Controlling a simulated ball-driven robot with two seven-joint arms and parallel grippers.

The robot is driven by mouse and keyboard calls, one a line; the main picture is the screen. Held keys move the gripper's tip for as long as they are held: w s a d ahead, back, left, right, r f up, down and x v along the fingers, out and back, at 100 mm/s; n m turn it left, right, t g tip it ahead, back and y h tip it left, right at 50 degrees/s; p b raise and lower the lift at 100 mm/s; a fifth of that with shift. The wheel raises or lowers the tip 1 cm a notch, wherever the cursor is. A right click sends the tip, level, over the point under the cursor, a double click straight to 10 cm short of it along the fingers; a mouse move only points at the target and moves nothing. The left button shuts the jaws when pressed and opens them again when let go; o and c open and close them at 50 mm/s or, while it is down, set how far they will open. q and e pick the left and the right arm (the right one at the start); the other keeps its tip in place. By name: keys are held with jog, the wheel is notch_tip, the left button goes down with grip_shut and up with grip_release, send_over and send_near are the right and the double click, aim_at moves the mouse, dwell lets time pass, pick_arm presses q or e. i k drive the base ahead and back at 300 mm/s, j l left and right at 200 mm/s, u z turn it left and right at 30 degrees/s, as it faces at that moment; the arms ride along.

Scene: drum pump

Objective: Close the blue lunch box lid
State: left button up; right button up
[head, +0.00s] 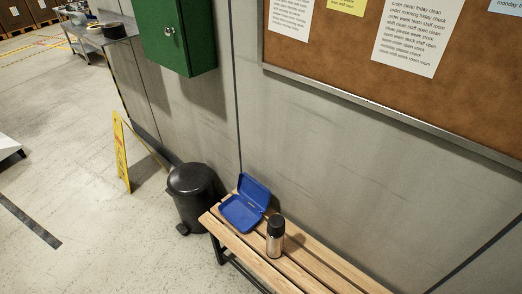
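The blue lunch box (241,212) sits on the far left end of a slatted wooden bench. Its lid (254,191) stands open, hinged at the back and tilted up towards the wall. The inside of the box looks empty. Neither of my grippers shows in the head view.
A steel flask with a black cap (275,237) stands upright on the bench (309,268), just right of the box. A black pedal bin (194,194) stands left of the bench end. A yellow floor sign (121,154) stands farther left. The wall rises close behind the bench.

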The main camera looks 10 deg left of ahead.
aim_at(253, 191)
jog(key=i+j, duration=0.1)
jog(key=j, duration=0.8)
jog(key=i+j, duration=0.1)
jog(key=j, duration=0.8)
jog(key=i+j, duration=0.1)
jog(key=j, duration=0.8)
jog(key=z, duration=0.05)
